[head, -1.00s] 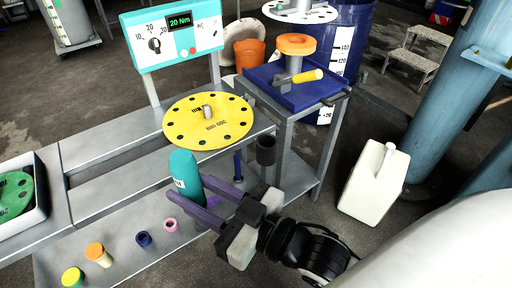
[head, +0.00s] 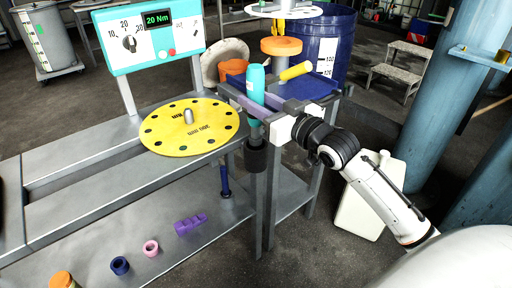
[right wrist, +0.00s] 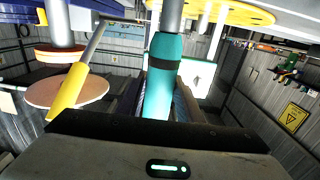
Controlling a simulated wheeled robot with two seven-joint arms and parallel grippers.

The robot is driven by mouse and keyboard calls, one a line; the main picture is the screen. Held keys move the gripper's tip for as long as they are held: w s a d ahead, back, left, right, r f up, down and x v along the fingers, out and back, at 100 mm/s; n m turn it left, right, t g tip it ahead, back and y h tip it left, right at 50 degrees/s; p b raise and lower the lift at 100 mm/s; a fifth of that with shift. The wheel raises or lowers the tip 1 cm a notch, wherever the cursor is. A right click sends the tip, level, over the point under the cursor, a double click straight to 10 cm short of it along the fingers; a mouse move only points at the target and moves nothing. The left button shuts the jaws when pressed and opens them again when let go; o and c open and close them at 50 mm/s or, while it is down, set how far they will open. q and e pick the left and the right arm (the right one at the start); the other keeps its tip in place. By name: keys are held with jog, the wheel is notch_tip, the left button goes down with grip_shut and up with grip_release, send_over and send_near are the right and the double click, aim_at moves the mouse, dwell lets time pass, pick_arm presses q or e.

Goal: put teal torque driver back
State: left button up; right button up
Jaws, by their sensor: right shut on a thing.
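The teal torque driver (head: 256,84) stands upright in my right gripper (head: 256,108), shut around the lower part of its handle. The shaft's lower end meets or enters the cup's mouth; I cannot tell how deep. In the right wrist view the teal driver (right wrist: 162,80) sits between the fingers, with its dark band and grey shaft towards the top of the picture. My left gripper is not in view.
The blue tray (head: 312,88) with a yellow-handled tool (head: 295,71) lies just behind the gripper. The yellow disc (head: 190,127) is to the left. A blue tool (head: 224,181) hangs beside the stand. A purple piece (head: 190,224) and small rings lie on the lower shelf.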

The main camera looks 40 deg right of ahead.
aim_at(258, 128)
notch_tip(258, 128, down, 2)
jog(key=shift+f, duration=0.1)
notch_tip(258, 128, down, 5)
jog(key=shift+f+b, duration=0.1)
jog(key=shift+b, duration=0.6)
jog(key=o, duration=1.2)
jog(key=shift+f, duration=0.2)
